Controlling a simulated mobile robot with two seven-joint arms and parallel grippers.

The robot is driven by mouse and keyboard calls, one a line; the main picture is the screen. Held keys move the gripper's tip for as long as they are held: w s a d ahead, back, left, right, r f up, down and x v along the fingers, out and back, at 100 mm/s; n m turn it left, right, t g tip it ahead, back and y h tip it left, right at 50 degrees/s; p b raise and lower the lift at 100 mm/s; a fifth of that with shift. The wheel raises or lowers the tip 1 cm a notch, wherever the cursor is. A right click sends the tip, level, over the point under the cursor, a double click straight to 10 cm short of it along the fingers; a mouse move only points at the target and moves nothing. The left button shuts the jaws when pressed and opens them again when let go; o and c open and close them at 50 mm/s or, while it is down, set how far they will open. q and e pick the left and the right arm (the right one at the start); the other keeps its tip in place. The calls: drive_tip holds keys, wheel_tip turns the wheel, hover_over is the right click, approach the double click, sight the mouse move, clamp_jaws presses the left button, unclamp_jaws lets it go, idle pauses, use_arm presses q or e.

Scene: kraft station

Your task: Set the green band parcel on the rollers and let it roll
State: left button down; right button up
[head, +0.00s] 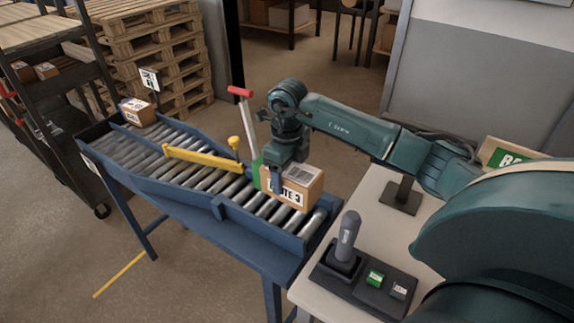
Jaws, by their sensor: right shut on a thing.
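A cardboard parcel with a green band (297,187), a printed label on top and dark lettering on its side sits at the near right end of the roller conveyor (225,184). My right gripper (276,180) is shut on the parcel at its left part, where the green band shows. The parcel is at roller level; I cannot tell whether it rests fully on the rollers. My left gripper is not in view.
A yellow bar (201,159) crosses the rollers, with a red-handled lever (245,120) beside it. Another parcel (137,111) stands at the far left end. A table (375,232) at right holds a scanner (347,238) and a button box (384,284).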

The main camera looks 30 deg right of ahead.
drive_tip(key=shift+s+a+f, duration=0.1)
drive_tip(key=shift+s+f, duration=0.05)
drive_tip(key=shift+f, duration=0.15)
drive_tip(key=shift+f+b, duration=0.3)
drive_tip(key=shift+b, duration=0.15)
drive_tip(key=shift+f+b, duration=0.5)
drive_tip(key=shift+f, duration=0.25)
wheel_tip(320, 180, down, 2)
drive_tip(key=shift+s+f+b, duration=0.1)
drive_tip(key=shift+f+b, duration=0.15)
drive_tip(key=shift+b, duration=0.55)
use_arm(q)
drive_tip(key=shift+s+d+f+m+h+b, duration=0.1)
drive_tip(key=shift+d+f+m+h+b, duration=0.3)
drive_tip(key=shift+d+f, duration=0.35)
use_arm(e)
drive_tip(key=shift+f, duration=0.7)
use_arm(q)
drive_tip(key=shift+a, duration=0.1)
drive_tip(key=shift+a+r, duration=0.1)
use_arm(e)
drive_tip(key=o, duration=1.3)
drive_tip(key=shift+s, duration=0.1)
use_arm(q)
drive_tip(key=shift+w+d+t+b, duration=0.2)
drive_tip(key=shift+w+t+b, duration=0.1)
drive_tip(key=shift+b, duration=0.25)
use_arm(e)
wheel_tip(320, 180, up, 13)
drive_tip(key=shift+r, duration=0.1)
